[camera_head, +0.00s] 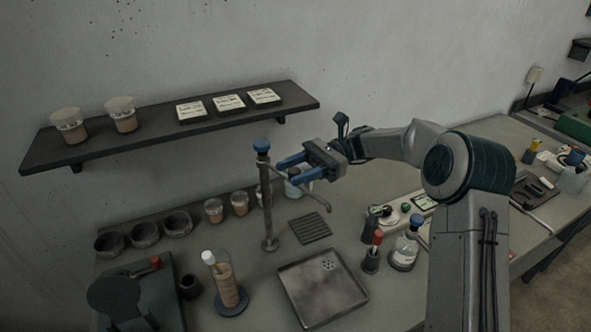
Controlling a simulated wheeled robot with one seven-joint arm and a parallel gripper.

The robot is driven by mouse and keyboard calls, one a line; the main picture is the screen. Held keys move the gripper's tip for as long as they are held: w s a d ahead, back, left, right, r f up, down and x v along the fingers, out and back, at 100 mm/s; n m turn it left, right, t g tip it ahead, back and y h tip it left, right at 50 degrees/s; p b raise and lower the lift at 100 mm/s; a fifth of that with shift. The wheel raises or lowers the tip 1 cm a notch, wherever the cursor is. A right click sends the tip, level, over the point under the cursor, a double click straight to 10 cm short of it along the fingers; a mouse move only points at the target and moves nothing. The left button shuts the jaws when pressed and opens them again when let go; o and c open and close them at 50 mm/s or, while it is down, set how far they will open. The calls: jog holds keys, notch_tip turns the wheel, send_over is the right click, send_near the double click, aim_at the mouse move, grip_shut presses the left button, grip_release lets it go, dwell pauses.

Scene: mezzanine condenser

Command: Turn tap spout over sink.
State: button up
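The tap (267,215) is an upright metal post with a blue knob (262,146) on top, standing behind the sink. Its thin spout (311,195) reaches right from the upper post and bends down at its end. In the picture the spout end shows above the ribbed mat, behind the sink. The sink (301,313) is a shallow square grey basin with drain holes at its back right. My gripper (285,174) has blue fingers spread apart, pointing left at the upper post. The spout passes close by the fingers; I cannot tell whether they touch it.
A ribbed mat (310,228) lies behind the sink. A stoppered flask (404,252) and a red-topped bottle (371,257) stand to its right. A white-topped cylinder (225,283) stands to its left. A wall shelf (160,132) with jars and cards hangs above. Dark bowls (144,235) line the back left.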

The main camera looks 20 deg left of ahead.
jog(key=b+v, duration=0.1)
jog(key=v, duration=1.3)
dwell(0.3)
